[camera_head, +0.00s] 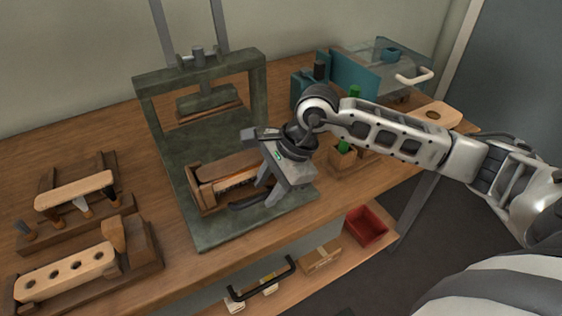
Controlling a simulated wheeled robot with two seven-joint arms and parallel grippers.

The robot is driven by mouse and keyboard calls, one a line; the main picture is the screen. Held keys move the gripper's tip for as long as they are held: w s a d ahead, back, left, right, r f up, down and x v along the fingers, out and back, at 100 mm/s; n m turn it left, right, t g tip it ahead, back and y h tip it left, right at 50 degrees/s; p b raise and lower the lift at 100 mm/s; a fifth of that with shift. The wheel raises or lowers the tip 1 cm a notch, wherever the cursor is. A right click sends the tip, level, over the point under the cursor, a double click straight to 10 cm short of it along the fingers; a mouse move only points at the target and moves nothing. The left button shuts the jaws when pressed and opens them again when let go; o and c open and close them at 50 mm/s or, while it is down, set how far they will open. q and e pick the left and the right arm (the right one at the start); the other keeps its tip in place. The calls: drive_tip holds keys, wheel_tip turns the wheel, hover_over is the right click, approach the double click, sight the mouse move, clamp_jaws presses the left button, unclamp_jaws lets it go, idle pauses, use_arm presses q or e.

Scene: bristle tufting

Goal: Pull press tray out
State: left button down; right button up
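The green-grey press (202,72) stands on the wooden bench, with its press head (207,100) raised between two posts. The press tray (204,192) is a wooden, box-like tray on the press base, with a brown brush block (228,166) in it. A dark handle (246,203) runs along the tray's front. My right gripper (265,193) reaches in from the right, pointing down at the right part of this handle. Its two fingers look apart, near the handle; contact is hard to judge. The gripper body hides the tray's right end. My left gripper is out of view.
Wooden fixtures with drilled blocks (66,272) and brushes (74,190) stand at the left. A teal machine with a clear cover (385,65) stands at the back right. A small wooden holder (342,157) is right of the press. A lower shelf holds a red bin (366,225).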

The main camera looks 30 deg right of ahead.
drive_tip(key=v, duration=1.5)
drive_tip(key=shift+r+b, duration=0.15)
drive_tip(key=shift+b, duration=0.25)
drive_tip(key=shift+s, duration=0.1)
